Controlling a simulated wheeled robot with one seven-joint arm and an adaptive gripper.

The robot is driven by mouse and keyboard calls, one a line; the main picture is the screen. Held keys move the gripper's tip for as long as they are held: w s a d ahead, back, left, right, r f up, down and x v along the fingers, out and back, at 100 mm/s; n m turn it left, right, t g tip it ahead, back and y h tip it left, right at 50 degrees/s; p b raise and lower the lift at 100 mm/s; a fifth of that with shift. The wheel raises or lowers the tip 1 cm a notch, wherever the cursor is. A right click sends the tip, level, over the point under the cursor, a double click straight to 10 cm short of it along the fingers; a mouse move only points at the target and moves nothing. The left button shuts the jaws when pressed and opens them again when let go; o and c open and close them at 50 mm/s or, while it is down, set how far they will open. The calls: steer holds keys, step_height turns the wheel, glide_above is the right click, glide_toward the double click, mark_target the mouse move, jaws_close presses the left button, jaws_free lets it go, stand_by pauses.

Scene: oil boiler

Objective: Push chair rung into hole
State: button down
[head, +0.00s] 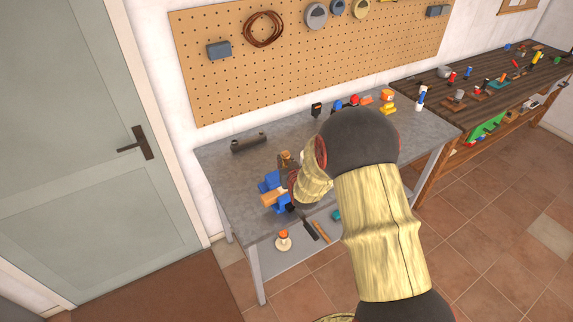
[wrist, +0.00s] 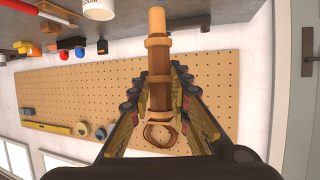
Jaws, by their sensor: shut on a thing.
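In the wrist view, a turned wooden chair rung (wrist: 158,55) with raised rings and a darker middle stands between the two fingers of my gripper (wrist: 158,82), which is shut on it. In the head view, my gripper (head: 290,174) is over the left part of the grey workbench, partly hidden by my arm. A small brown end of the rung (head: 285,156) shows just above it. Close below and left, a blue vise (head: 270,184) holds a light wooden piece (head: 273,198). The hole is not visible, and I cannot tell whether the rung touches that piece.
The grey workbench (head: 222,168) carries a dark cylinder (head: 249,142) at the back left and several small tools at the back right. A pegboard (head: 220,85) hangs behind. A lower shelf (head: 270,260) holds more tools. A darker bench (head: 450,85) stands right.

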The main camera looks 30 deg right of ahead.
steer(key=shift+d, duration=0.15)
steer(key=shift+f+b, duration=0.25)
steer(key=shift+b, duration=0.4)
step_height(320, 180, down, 4)
steer(key=b, duration=0.4)
steer(key=shift+f, duration=0.15)
steer(key=shift+b, duration=1.1)
stand_by(0.9)
steer(key=shift+f+b, duration=0.3)
steer(key=shift+f+b, duration=0.35)
steer(key=shift+f+b, duration=1.3)
steer(key=shift+f, duration=0.05)
